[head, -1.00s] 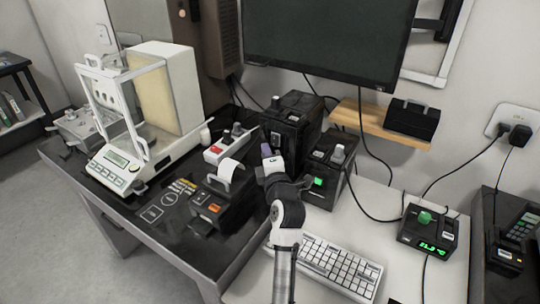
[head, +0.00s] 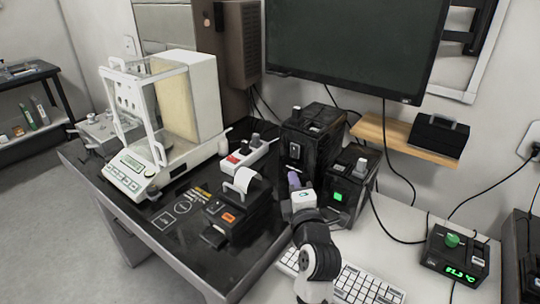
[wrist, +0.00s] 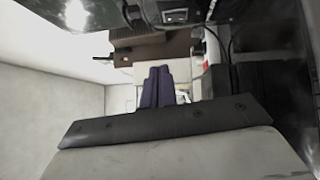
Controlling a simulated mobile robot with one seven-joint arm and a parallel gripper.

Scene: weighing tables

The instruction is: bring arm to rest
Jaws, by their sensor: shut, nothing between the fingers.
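My gripper (head: 293,179) shows in the head view with its purple fingers pointing away from me, in front of the black boxes at the back of the tables. In the wrist view its two purple fingers (wrist: 155,87) lie close together, shut with nothing between them. My arm comes up from the bottom edge and covers part of the white keyboard (head: 358,287). Whether the gripper touches the boxes behind it cannot be told.
An analytical balance (head: 130,174) stands on the dark table at left. A label printer (head: 236,214) and black boxes (head: 310,140) stand near my gripper. A green-lit display unit (head: 456,258) is at right. A monitor (head: 352,45) and wooden shelf (head: 385,130) are above.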

